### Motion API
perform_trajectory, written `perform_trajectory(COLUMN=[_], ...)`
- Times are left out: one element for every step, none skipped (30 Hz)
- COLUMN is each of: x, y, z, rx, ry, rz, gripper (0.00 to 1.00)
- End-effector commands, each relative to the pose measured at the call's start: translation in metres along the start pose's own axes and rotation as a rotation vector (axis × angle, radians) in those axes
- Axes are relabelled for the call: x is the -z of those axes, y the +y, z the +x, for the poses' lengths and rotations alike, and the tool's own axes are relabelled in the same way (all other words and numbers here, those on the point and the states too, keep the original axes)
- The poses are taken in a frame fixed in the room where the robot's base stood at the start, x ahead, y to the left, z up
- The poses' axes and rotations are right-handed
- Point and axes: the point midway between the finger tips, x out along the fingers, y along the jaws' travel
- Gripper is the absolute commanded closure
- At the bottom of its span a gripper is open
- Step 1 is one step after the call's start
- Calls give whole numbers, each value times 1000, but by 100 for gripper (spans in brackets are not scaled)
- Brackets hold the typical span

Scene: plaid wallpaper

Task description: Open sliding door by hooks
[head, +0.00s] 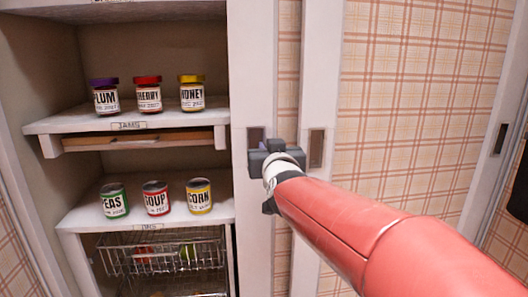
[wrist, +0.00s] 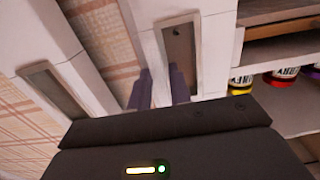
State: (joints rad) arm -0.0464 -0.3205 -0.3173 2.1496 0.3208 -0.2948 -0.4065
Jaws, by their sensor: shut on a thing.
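The sliding door beside the shelves has a white upright frame (head: 251,60) with a dark recessed handle (head: 256,136). The handle also shows in the wrist view (wrist: 181,43). My gripper (head: 271,146) is at the lower part of this handle. In the wrist view, my gripper (wrist: 160,85) has one dark finger at the recess and the other on the plaid side. It is shut on the strip of frame between them. The fingertips are partly hidden. The cupboard to the left of this door is open.
Shelves on the left hold several jars (head: 149,94) and cans (head: 156,198), with wire baskets (head: 160,250) below. A second white frame with another recessed handle (head: 317,148) stands just right of my gripper. A wide plaid panel (head: 420,100) lies farther right.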

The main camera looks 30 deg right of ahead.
Motion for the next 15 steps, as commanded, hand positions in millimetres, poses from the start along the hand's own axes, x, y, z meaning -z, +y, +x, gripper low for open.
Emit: perform_trajectory(x=[1, 1, 2, 2, 2, 2, 2, 2, 2, 2, 2, 2, 1, 1, 1], y=[1, 1, 1, 1, 1, 1, 1, 1, 1, 0, 0, 0, 0, 0, 0], z=[0, 0, 0, 0, 0, 0, 0, 0, 0, 0, 0, 0, 0, 0, 0], rx=[-2, -2, -2, -2, -2, -2, -2, -2, -2, -2, -2, -1, -1, -1, -1], ry=[2, 2, 2, 3, 3, 3, 3, 3, 3, 3, 3, 3, 2, 2, 2], rz=[0, 0, 0, 0, 0, 0, 0, 0, 0, 0, 0, 0, 0, 0, 0], gripper=[100, 100, 100, 100, 100, 100, 78, 74, 68, 64, 60, 58, 58, 58, 58])
